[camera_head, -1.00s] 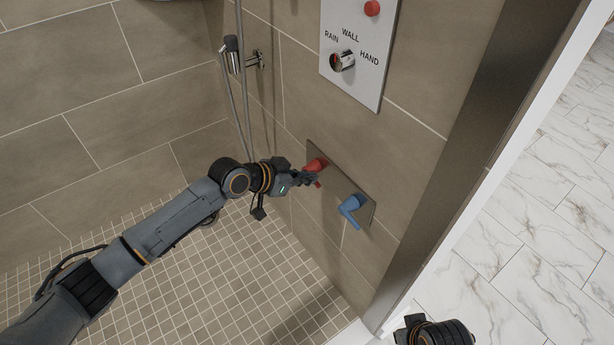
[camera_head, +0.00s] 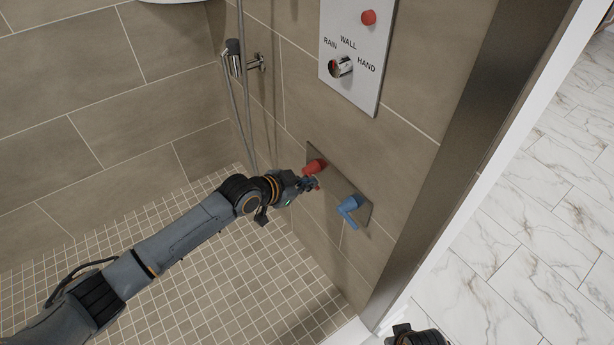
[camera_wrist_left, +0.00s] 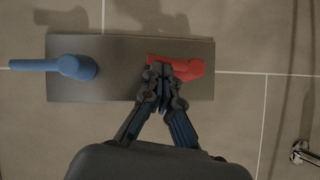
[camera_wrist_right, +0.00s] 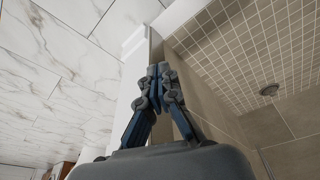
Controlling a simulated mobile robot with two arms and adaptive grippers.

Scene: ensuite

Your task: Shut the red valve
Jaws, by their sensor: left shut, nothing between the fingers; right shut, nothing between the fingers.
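The red valve (camera_head: 315,166) is a lever handle on a grey wall plate (camera_head: 337,181) low in the shower. My left gripper (camera_head: 312,185) is shut and empty, with its fingertips right at the red handle. In the left wrist view the shut fingertips (camera_wrist_left: 164,74) overlap the red valve (camera_wrist_left: 188,69) and hide part of it. I cannot tell whether they touch it. My right gripper (camera_wrist_right: 159,73) is shut and empty, away from the valve; in the head view only part of its arm shows at the bottom edge.
A blue lever valve (camera_head: 349,206) sits on the same plate, right of the red one. A control panel (camera_head: 352,50) with a knob (camera_head: 340,67) is above. A hand shower (camera_head: 233,58) hangs at left. The shower's edge post stands right, with open marble floor (camera_head: 520,260) beyond.

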